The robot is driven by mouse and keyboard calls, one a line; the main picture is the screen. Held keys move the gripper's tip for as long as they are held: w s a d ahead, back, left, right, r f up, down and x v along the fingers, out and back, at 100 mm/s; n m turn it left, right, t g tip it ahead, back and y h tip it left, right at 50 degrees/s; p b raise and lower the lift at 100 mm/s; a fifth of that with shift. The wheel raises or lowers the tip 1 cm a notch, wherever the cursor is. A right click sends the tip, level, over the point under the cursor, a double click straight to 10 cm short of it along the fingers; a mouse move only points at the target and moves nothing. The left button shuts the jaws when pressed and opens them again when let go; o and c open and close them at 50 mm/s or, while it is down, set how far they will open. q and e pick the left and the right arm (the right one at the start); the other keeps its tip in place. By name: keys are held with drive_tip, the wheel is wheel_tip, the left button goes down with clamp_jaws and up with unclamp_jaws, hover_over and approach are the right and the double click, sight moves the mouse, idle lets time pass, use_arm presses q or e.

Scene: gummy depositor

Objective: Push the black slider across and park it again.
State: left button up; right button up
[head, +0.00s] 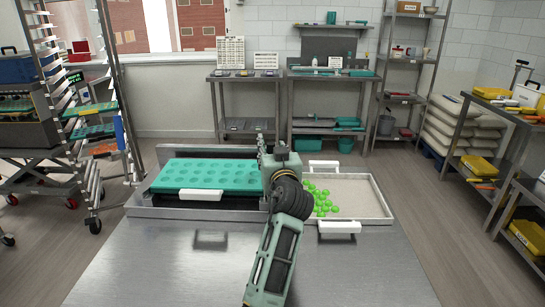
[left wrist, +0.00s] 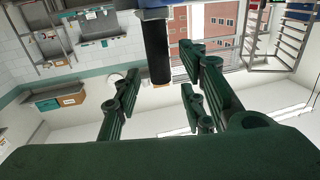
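A black upright post (left wrist: 159,55), which I take to be the slider's handle, shows in the left wrist view, picture upside down. It hangs from a dark block at the top edge. My left gripper's green fingers (left wrist: 160,98) are spread apart, with the post between them in the picture; I see no contact. In the head view my left gripper (head: 268,147) is over the right end of the teal mould tray (head: 205,175), and my arm hides the slider there. My right gripper is not in view.
A white-rimmed tray (head: 378,198) with green gummies (head: 318,200) lies right of my arm. The steel table's front (head: 160,265) is bare. Racks stand at left and right, benches along the back wall.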

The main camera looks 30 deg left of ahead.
use_arm(q)
wheel_tip(320, 180, up, 8)
drive_tip(key=shift+f, duration=0.15)
idle(0.3)
